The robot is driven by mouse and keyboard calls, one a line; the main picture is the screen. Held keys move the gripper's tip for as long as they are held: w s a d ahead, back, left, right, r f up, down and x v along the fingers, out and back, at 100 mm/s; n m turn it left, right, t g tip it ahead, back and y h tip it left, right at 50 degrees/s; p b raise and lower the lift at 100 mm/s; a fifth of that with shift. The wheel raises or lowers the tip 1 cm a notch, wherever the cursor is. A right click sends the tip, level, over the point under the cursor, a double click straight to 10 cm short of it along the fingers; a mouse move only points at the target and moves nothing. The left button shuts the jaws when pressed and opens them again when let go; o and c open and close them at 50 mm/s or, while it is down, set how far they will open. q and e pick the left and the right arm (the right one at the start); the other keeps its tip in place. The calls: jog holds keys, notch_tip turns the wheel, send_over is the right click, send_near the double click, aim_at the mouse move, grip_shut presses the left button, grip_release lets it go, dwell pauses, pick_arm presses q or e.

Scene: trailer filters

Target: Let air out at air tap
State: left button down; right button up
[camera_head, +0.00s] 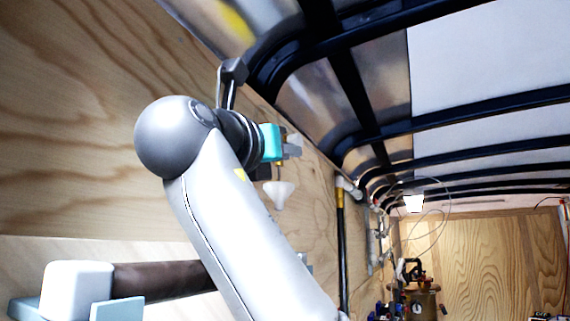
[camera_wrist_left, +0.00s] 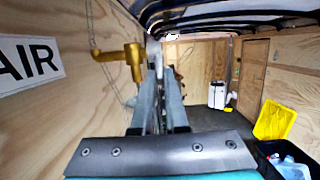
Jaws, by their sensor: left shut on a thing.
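In the left wrist view the brass-yellow air tap (camera_wrist_left: 134,62) stands out from the plywood wall, right of a white "AIR" sign (camera_wrist_left: 30,62). My left gripper (camera_wrist_left: 156,62) is at the tap, its two grey fingers close together. It is shut on part of the tap; the fingers hide exactly which part. In the head view my left gripper (camera_head: 292,146) reaches the left wall, and the tap is hidden there. My right gripper is in neither view.
A white cone-shaped thing (camera_head: 278,192) shows just below the gripper. A dark pipe with a yellow top (camera_head: 340,196) runs down the wall farther along. Dark roof ribs (camera_head: 335,50) pass overhead. A black crate with a yellow lid (camera_wrist_left: 275,120) stands at right.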

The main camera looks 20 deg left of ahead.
pick_arm(q)
jog(key=shift+r, duration=0.1)
jog(key=c, duration=0.9)
grip_release()
jog(key=shift+c, duration=0.2)
jog(key=b+v, duration=0.2)
jog(key=v, duration=0.5)
jog(key=shift+s, duration=0.25)
jog(key=shift+o, duration=0.3)
